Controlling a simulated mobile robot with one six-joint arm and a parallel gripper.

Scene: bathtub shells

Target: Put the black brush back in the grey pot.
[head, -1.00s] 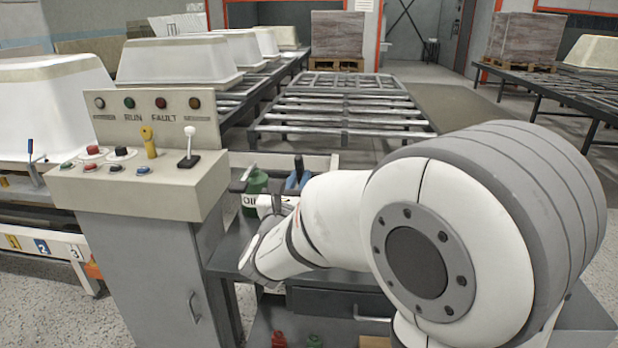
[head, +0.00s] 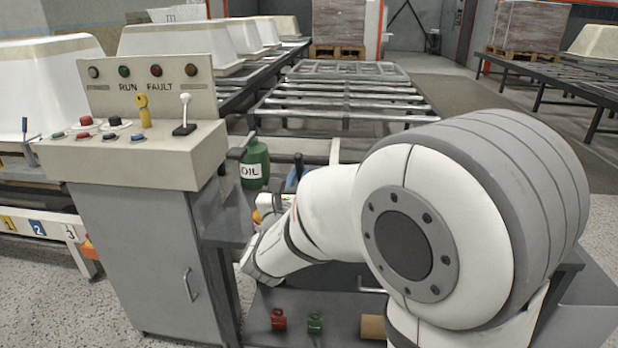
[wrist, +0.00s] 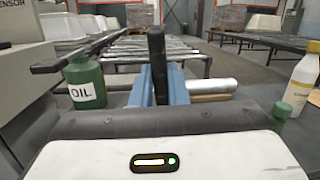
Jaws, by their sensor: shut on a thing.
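The black brush (wrist: 157,62) stands upright between the two blue fingers of my gripper (wrist: 157,86) in the wrist view. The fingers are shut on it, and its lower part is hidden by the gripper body. In the head view, a small dark piece of the brush (head: 299,160) shows above the blue fingertips (head: 292,178), mostly behind my arm. I cannot make out the grey pot for certain in either view. A silvery cylinder (wrist: 214,86) lies on its side behind and right of the fingers in the wrist view.
A green oil can (head: 255,165) stands beyond the gripper; it is left of the fingers in the wrist view (wrist: 86,82). A white bottle (wrist: 298,85) and green bottle (wrist: 281,112) are at right. The control console (head: 140,155) stands left.

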